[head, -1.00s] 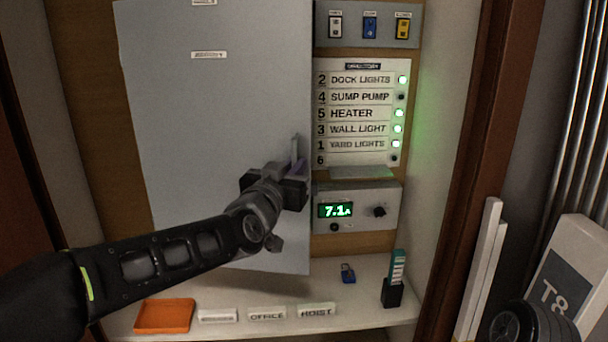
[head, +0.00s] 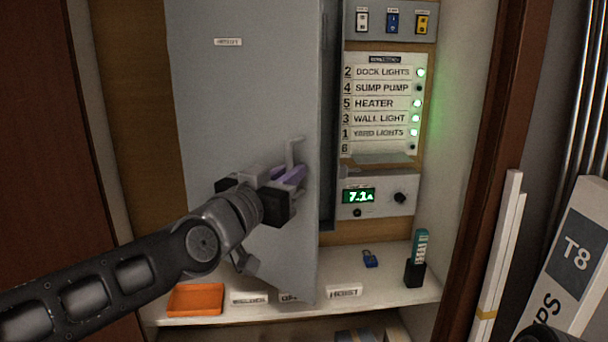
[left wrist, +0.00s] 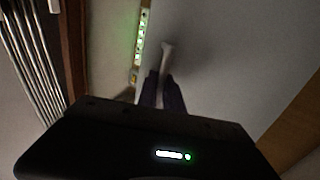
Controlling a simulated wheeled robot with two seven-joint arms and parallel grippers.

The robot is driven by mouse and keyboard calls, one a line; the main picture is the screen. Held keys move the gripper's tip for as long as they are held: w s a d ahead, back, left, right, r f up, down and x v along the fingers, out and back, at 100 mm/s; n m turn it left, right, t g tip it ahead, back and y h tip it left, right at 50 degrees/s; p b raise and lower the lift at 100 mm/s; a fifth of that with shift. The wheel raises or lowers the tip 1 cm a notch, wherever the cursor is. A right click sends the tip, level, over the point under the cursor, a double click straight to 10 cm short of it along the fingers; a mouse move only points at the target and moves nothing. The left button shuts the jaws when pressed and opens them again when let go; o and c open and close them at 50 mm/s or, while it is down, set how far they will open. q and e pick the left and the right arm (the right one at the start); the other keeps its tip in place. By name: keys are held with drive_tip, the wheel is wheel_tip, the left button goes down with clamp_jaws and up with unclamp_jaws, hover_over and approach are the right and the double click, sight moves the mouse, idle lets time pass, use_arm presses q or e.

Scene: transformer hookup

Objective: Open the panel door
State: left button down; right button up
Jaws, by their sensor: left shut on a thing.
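The grey panel door (head: 240,110) stands partly open in the head view. Its right edge is swung out from the cabinet, and a dark gap shows between it and the panel box (head: 328,150) behind. My left gripper (head: 292,172) is shut on the door handle (head: 296,152) near the door's right edge. In the left wrist view the handle (left wrist: 166,56) rises from between the purple fingers (left wrist: 162,96), with the grey door behind. The inside of the panel is hidden by the door.
A label board (head: 382,110) with green lights and a meter box (head: 376,198) are right of the door. The shelf (head: 395,287) holds an orange tray (head: 195,299), label plates, a blue padlock (head: 370,259) and a black holder (head: 414,273). The door's lower corner hangs over the shelf.

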use_arm(q)
drive_tip(key=s+a+h+b, duration=0.1)
drive_tip(key=s+a+b, duration=0.5)
drive_tip(key=a, duration=0.2)
drive_tip(key=s+a+m+g+h+b, duration=0.1)
drive_tip(key=s+a+b, duration=0.5)
drive_tip(key=a, duration=0.3)
drive_tip(key=shift+s+m+b, duration=0.15)
drive_tip(key=shift+m+b, duration=0.15)
drive_tip(key=shift+b, duration=0.35)
drive_tip(key=c, duration=1.5)
unclamp_jaws()
drive_tip(key=shift+d, duration=0.1)
drive_tip(key=v, duration=0.7)
drive_tip(key=shift+s+a, duration=0.25)
drive_tip(key=shift+s, duration=0.05)
